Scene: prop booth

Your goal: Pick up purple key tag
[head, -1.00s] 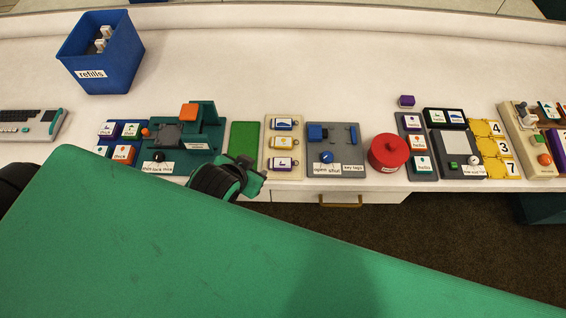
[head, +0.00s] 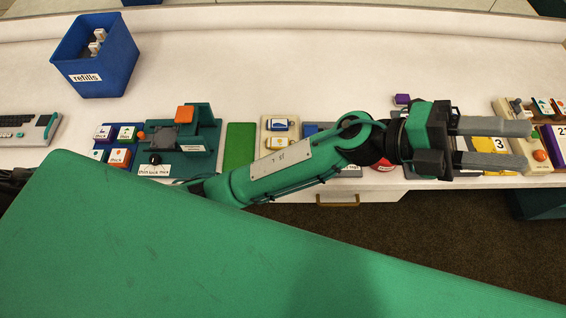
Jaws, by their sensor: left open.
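The key tag tray (head: 267,124) is a pale beige board near the table's front edge, left of centre. A blue-marked tag (head: 280,125) and a yellow-marked tag (head: 279,143) show on it. The purple key tag is hidden behind my left arm, which crosses the lower part of the tray. My left gripper (head: 526,146) is open and empty, pointing right, far to the right of the tray, in front of the yellow number tiles. My right gripper is not in view.
A green pad (head: 240,146) and a teal device (head: 203,142) stand left of the tray. A blue refills bin (head: 97,62) stands at the back left. My left arm covers much of the grey board and red container. The table's back strip is clear.

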